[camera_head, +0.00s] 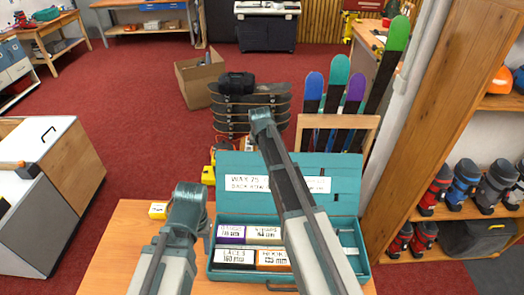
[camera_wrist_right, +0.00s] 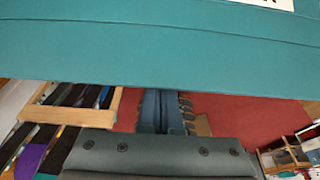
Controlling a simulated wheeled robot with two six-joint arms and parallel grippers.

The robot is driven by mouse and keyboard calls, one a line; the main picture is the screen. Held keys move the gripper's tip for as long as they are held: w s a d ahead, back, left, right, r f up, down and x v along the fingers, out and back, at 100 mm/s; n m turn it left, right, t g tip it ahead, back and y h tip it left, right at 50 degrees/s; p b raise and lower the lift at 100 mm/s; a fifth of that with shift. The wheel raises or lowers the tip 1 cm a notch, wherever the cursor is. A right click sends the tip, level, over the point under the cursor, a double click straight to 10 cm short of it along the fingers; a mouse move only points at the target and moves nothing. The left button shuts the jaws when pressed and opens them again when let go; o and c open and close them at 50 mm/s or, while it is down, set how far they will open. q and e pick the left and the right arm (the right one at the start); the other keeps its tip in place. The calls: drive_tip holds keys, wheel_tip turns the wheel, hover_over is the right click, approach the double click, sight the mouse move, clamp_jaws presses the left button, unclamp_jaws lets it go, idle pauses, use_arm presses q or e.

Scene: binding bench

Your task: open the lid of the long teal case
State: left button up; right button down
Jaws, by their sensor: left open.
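The long teal case (camera_head: 214,274) stands on the wooden bench in the head view. Its lid (camera_head: 232,199) is up at the back with white lettered labels on its inside. Labelled boxes (camera_head: 231,234) show in the tray. My left gripper (camera_head: 204,232) is open at the case's left edge, partly hidden by its arm. My right arm crosses in front of the case and lid, hiding part of both; its gripper is not clear there. The right wrist view shows the teal lid (camera_wrist_right: 160,55) across the top, near my right gripper (camera_wrist_right: 161,112), whose jaw opening is unclear.
A wooden rack with skis (camera_head: 312,90) and stacked skateboards (camera_head: 238,105) stand behind. A wooden post and boot shelf (camera_head: 440,214) are on the right. Red floor is open at left.

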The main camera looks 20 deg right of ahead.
drive_tip(key=s+r, duration=0.1)
drive_tip(key=s, duration=0.1)
drive_tip(key=s+a+r+t+p, duration=0.1)
drive_tip(key=s+r, duration=0.1)
drive_tip(key=s+a+r+t, duration=0.1)
drive_tip(key=s, duration=0.1)
drive_tip(key=shift+s+r+h, duration=0.15)
drive_tip(key=shift+s+h, duration=0.25)
drive_tip(key=shift+s+a+r+p, duration=0.1)
drive_tip(key=shift+s+a+p, duration=0.05)
drive_tip(key=shift+s+p, duration=0.15)
drive_tip(key=shift+w, duration=0.2)
